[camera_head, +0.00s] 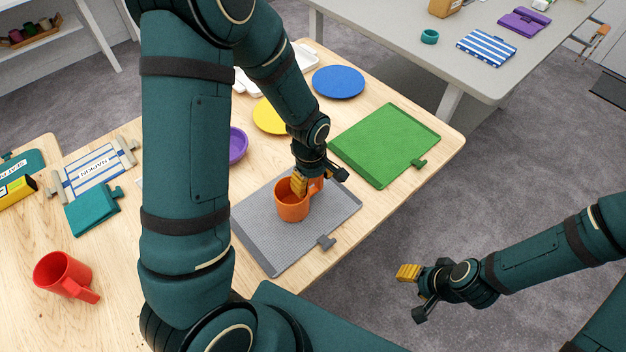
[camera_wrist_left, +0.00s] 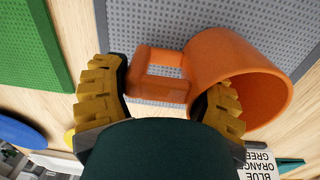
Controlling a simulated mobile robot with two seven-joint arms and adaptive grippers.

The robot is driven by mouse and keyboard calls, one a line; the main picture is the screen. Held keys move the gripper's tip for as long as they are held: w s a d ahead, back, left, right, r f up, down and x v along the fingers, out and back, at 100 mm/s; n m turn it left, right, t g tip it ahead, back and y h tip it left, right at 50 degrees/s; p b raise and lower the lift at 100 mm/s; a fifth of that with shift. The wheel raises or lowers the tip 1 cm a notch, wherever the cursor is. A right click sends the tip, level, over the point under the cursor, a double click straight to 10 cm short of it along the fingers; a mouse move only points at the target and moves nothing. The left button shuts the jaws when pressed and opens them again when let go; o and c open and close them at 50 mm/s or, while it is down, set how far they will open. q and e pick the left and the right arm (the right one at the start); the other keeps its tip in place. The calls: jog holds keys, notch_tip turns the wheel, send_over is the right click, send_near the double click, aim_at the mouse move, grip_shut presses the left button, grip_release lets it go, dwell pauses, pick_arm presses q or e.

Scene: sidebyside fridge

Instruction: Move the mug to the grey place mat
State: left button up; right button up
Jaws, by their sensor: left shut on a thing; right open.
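An orange mug (camera_head: 289,207) stands upright over the grey place mat (camera_head: 263,246); I cannot tell whether its base touches the mat. My left gripper (camera_head: 315,183) reaches down to it from above and is shut on it at the handle side. In the left wrist view the mug (camera_wrist_left: 235,65) has its handle between the two yellow-padded fingers, one of them against or inside the rim, partly hidden. The mat (camera_wrist_left: 150,25) shows behind it. My right gripper (camera_head: 412,292) is open and empty, off the table's front edge above the floor.
A red mug (camera_head: 62,274) stands at the left. A green mat (camera_head: 385,143) lies right of the grey one. A blue plate (camera_head: 338,81), a yellow plate (camera_head: 268,117) and a purple bowl (camera_head: 238,145) lie behind. My left arm hides part of the table.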

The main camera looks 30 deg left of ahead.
pick_arm(q)
jog(key=o, duration=0.9)
jog(key=shift+f, duration=0.15)
jog(key=shift+c, duration=0.2)
jog(key=o, duration=0.5)
jog(key=shift+r, duration=0.5)
jog(key=r+p, duration=0.1)
jog(key=r, duration=0.2)
jog(key=r+p, duration=0.1)
jog(key=r, duration=0.3)
jog(key=r+p, duration=0.1)
jog(key=r, duration=0.3)
jog(key=shift+s+a+r, duration=0.2)
jog(key=shift+s+a, duration=0.05)
